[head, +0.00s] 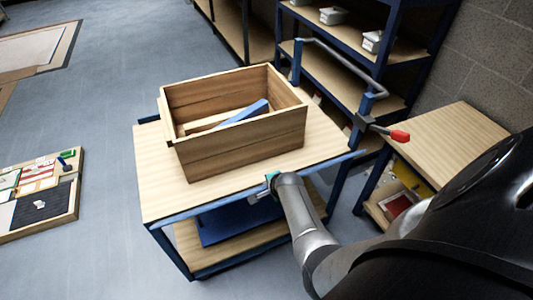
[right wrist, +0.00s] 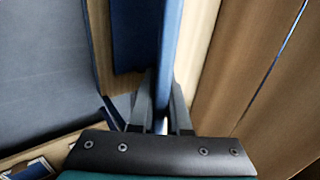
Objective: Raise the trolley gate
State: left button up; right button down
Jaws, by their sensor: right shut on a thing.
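The trolley (head: 160,175) has a pale wooden top and a blue frame. A blue strip, which looks like the gate (head: 200,212), runs along its near edge, about level with the top. My right gripper (head: 262,192) is at the middle of this edge, reaching in from the lower right. In the right wrist view its two fingers (right wrist: 162,118) are shut on either side of the blue gate (right wrist: 171,50). My arm hides part of the edge. My left gripper is not in view.
An open wooden crate (head: 245,148) with a blue piece (head: 243,112) inside stands on the trolley top. A dark blue panel (head: 235,222) shows below, at the lower shelf. The red-tipped lever (head: 398,135), handle rail (head: 345,70) and side table (head: 450,135) are to the right.

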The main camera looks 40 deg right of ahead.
jog(key=shift+w+r+g+p, duration=0.35)
jog(key=shift+r+g+p, duration=0.05)
jog(key=shift+g+p, duration=0.2)
jog(key=shift+w+d+r+g+y, duration=0.1)
jog(key=shift+w+g+y, duration=0.2)
jog(key=shift+g, duration=0.1)
jog(key=shift+w+g+b, duration=0.3)
jog(key=shift+g+b, duration=0.05)
jog(key=shift+g, duration=0.45)
jog(key=shift+w+d+g+y+b, duration=0.1)
jog(key=shift+w+g+y+b, duration=0.15)
jog(key=shift+g+b, duration=0.4)
jog(key=g+b, duration=0.1)
jog(key=b, duration=0.2)
jog(key=shift+w+y+b, duration=0.25)
jog(key=shift+w+b, duration=0.05)
jog(key=shift+b, duration=0.1)
pick_arm(q)
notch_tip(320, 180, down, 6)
jog(key=b, duration=0.2)
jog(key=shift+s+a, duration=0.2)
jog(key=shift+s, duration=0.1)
pick_arm(e)
jog(key=shift+w+g, duration=0.1)
jog(key=shift+g, duration=0.55)
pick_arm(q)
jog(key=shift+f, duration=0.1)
